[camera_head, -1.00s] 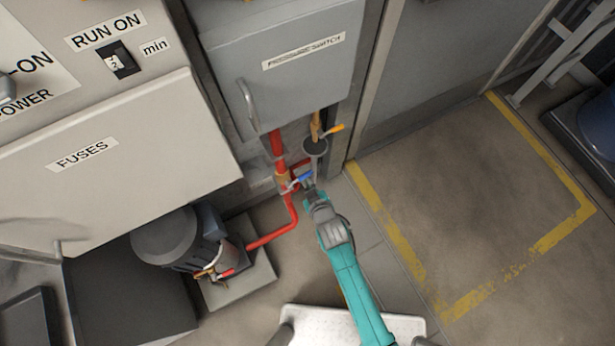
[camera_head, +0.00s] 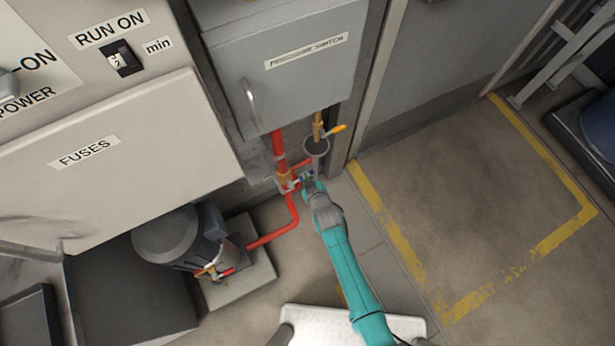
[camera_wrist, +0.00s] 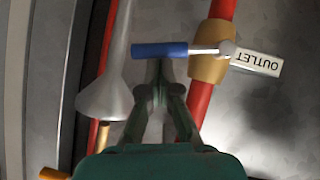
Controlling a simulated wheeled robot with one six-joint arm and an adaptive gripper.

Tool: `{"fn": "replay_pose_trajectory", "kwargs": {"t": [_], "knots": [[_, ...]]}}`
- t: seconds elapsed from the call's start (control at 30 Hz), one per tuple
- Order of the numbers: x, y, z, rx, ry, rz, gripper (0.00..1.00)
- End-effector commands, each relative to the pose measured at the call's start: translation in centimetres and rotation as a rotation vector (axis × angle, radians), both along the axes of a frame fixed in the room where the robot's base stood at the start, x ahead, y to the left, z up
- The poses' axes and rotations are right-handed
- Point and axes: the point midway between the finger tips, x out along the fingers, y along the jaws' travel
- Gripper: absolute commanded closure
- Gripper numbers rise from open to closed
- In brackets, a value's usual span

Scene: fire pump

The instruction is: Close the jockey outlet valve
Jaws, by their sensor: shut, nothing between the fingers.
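The outlet valve has a brass body (camera_wrist: 209,52) on a red pipe (camera_wrist: 224,10) and a tag reading OUTLET (camera_wrist: 257,62). Its blue-gripped lever (camera_wrist: 150,50) points left, roughly crosswise to the pipe in the wrist view. My gripper (camera_wrist: 159,72) is shut and empty, with its fingertips at the blue grip's near side; I cannot tell whether they touch it. In the head view, my gripper (camera_head: 307,181) is at the valve (camera_head: 286,181), below the grey cabinet, and hides much of the lever.
A grey funnel (camera_wrist: 105,98) stands close left of my fingers in the wrist view. A yellow-handled valve (camera_head: 334,130) sits above it. The pump motor (camera_head: 168,236) is at lower left. The pressure switch cabinet (camera_head: 290,75) overhangs the pipes. Yellow-marked floor (camera_head: 470,210) at right is clear.

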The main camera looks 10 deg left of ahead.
Motion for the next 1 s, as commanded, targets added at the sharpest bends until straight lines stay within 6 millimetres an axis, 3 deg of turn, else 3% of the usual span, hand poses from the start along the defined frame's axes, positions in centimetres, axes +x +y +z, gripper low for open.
{"fn": "replay_pose_trajectory", "kwargs": {"t": [0.4, 1.0], "knots": [[0.3, -0.5, -2.0, -0.001, 0.001, 0.0, 1.0], [0.3, -0.5, -1.1, 0.0, 0.0, 0.0, 1.0]]}}
